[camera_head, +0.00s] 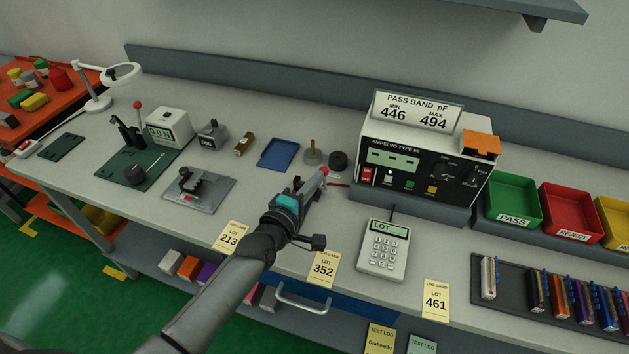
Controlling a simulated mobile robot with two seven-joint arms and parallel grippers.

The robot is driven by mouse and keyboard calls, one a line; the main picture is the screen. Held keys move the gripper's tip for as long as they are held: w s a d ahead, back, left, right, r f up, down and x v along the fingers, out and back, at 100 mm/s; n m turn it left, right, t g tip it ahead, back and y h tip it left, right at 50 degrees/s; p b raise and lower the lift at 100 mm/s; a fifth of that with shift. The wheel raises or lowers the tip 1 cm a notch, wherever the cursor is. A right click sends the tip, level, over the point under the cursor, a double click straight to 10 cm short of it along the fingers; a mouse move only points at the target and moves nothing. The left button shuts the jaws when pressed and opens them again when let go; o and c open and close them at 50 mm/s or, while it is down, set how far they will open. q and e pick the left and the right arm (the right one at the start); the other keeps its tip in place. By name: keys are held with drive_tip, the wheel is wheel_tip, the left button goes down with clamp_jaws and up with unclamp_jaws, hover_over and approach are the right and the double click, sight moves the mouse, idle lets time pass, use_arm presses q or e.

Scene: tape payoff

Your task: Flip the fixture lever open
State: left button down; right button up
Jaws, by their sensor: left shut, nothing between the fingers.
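A grey metal fixture plate (218,196) lies on the bench left of centre, with a dark lever-like part (187,181) on it; I cannot tell that part's exact position. On top of the measuring instrument (372,150), at its right, sits an orange flap-like piece (482,144). I cannot tell for certain which of these is the fixture lever. My left gripper (316,180) reaches over the bench middle, shut and empty, between the grey plate and the instrument. A red tip shows at its fingers' end. It appears apart from both. My right gripper is not in view.
A keypad unit (382,249) and yellow lot cards (323,269) lie near the front edge. A blue tray (279,154) and a dark roll (338,160) lie behind my gripper. Green and red bins (571,212) stand right. A red-knobbed stand (138,105) is far left.

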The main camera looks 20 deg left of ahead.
use_arm(q)
drive_tip(key=w+r+g+p, duration=0.1)
drive_tip(key=p, duration=0.3)
drive_tip(key=w+g+p, duration=0.1)
drive_tip(key=w+p, duration=0.1)
drive_tip(key=p, duration=0.2)
drive_tip(key=shift+w+r+g, duration=0.15)
drive_tip(key=shift+r+g, duration=0.25)
drive_tip(key=w, duration=0.2)
drive_tip(key=shift+w+d+r+b, duration=0.1)
drive_tip(key=shift+w+r+b, duration=0.05)
drive_tip(key=shift+w+b, duration=0.25)
drive_tip(key=shift+r, duration=0.1)
